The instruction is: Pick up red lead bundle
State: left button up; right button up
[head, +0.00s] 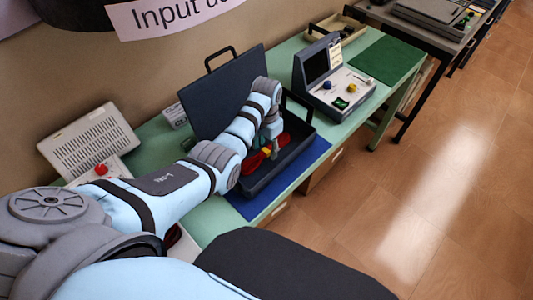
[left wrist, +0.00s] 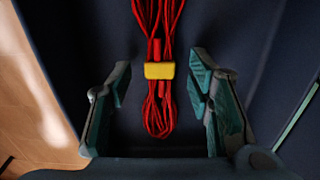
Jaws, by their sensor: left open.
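The red lead bundle (left wrist: 158,108) lies inside the open dark case, with a yellow band (left wrist: 159,71) around its middle. In the head view the bundle (head: 252,161) shows partly, with my left arm covering some of it. My left gripper (left wrist: 160,78) is open, with one finger on each side of the bundle and a gap on both sides. In the head view my left gripper (head: 272,146) points down into the case. The dark case (head: 296,139) has its lid (head: 205,92) raised at the back. My right gripper is not in view.
The case stands on a blue mat (head: 314,150) on a green bench (head: 205,222). A grey instrument (head: 329,85) with knobs stands to the right of the case. A beige vented unit (head: 90,143) with a red knob stands at left. Wooden floor (head: 440,180) is clear at right.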

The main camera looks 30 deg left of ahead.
pick_arm(q)
jog(key=shift+f, duration=0.5)
jog(key=shift+s+r, duration=0.15)
grip_shut()
